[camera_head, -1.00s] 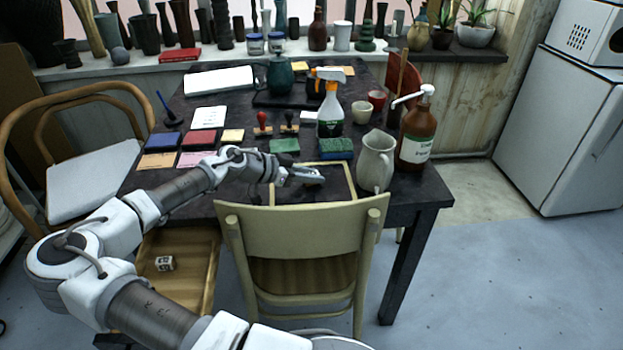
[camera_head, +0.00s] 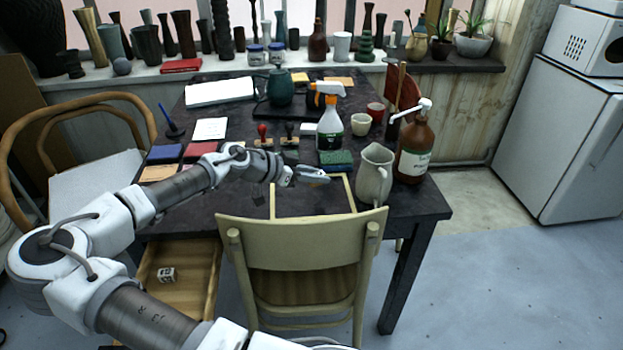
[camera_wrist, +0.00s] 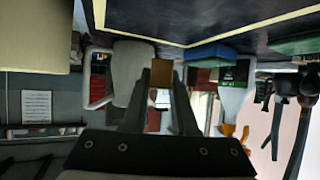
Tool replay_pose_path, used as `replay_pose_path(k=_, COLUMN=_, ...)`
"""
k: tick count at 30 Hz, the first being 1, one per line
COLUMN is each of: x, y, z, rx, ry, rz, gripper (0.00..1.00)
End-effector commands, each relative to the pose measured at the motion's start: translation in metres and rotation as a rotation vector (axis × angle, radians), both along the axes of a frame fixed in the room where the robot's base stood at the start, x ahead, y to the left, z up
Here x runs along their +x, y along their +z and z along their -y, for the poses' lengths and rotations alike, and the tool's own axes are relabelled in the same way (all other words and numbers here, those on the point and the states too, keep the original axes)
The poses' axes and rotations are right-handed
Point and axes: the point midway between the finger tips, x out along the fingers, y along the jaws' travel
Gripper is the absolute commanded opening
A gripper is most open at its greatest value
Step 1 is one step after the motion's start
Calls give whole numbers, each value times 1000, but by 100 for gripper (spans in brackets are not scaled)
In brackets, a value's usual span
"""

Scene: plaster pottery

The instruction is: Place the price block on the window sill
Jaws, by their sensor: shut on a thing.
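A tan bit shows under the fingertips in the head view. The white window sill (camera_head: 225,65) runs behind the table, crowded with vases, jars and a red book.
A cream jug (camera_head: 373,175), a brown pump bottle (camera_head: 414,150) and a spray bottle (camera_head: 330,128) stand near my gripper. A chair (camera_head: 300,245) stands in front. An open drawer (camera_head: 208,285) holds a white marked cube (camera_head: 166,275). Free sill is scarce.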

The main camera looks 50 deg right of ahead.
Motion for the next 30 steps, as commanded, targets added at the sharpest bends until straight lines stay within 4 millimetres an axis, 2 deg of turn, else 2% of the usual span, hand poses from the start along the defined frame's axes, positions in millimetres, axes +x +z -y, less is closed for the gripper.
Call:
replay_pose_path(k=3, x=-26, y=18, z=0, rx=1, ry=-3, rz=2, gripper=0)
replay_pose_path(k=9, x=-64, y=40, z=0, rx=1, ry=-3, rz=3, gripper=0)
replay_pose_path(k=15, x=-88, y=54, z=0, rx=1, ry=0, rz=2, gripper=0)
replay_pose_path(k=24, x=-97, y=58, z=0, rx=0, ry=4, rz=1, gripper=0)
replay_pose_path(k=28, x=-87, y=57, z=-6, rx=2, ry=55, rz=1, gripper=0)
replay_pose_path(k=30, x=-74, y=56, z=-15, rx=2, ry=118, rz=2, gripper=0)
